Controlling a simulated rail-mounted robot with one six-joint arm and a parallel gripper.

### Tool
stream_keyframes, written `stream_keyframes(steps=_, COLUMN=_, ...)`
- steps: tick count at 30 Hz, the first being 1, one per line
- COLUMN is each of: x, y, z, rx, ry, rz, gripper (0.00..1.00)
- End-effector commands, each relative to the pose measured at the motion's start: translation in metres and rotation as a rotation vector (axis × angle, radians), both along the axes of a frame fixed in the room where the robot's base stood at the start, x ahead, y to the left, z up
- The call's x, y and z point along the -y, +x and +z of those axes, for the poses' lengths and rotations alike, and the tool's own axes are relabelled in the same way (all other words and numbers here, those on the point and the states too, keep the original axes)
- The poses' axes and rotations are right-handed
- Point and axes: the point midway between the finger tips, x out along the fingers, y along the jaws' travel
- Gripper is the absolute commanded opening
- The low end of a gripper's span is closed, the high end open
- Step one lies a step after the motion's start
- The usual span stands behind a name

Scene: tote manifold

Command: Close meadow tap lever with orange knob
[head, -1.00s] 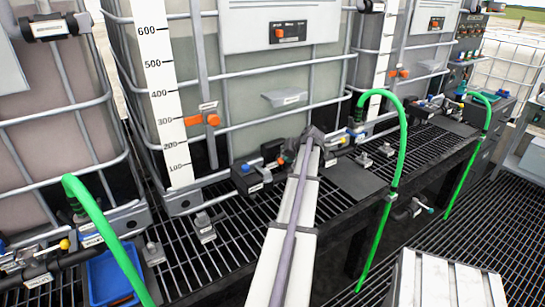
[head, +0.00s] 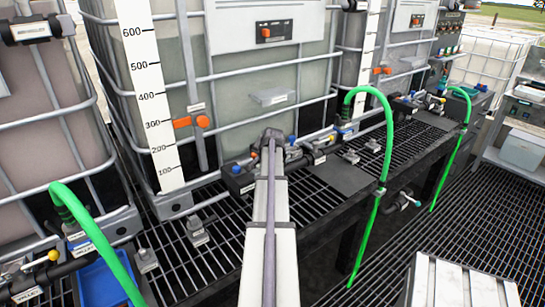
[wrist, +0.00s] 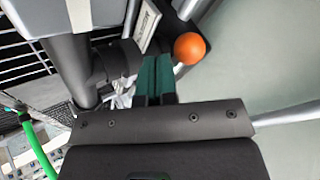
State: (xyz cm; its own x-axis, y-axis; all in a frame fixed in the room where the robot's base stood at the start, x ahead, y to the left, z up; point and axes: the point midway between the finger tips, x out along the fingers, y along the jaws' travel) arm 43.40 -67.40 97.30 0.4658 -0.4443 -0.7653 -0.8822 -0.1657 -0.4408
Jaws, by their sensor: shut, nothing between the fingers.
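The orange knob (wrist: 189,48) is a round ball on a dark lever in the wrist view. It sits just right of the green fingertips of my gripper (wrist: 156,60). The fingers are together with nothing between them; whether they touch the knob or lever I cannot tell. A white label plate (wrist: 147,25) stands beside the lever, its text unreadable.
Grey tank frame bars and a grey pipe (wrist: 75,65) lie close around the gripper. Green hoses (head: 386,140) arch at left and right. A black grated bench (head: 215,240) runs below the tanks. A blue tray (head: 100,285) is at lower left.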

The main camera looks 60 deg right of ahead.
Motion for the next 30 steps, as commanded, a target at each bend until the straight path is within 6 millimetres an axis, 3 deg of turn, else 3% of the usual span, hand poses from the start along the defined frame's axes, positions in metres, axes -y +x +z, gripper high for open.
stream_keyframes(steps=21, x=-0.002, y=0.008, z=0.002, rx=0.001, ry=-0.001, rz=0.008, gripper=0.00)
stream_keyframes(steps=26, x=-0.010, y=-0.001, z=0.019, rx=0.001, ry=-0.001, rz=0.007, gripper=0.00)
stream_keyframes(steps=30, x=-0.025, y=-0.017, z=0.048, rx=0.000, ry=-0.001, rz=0.006, gripper=0.00)
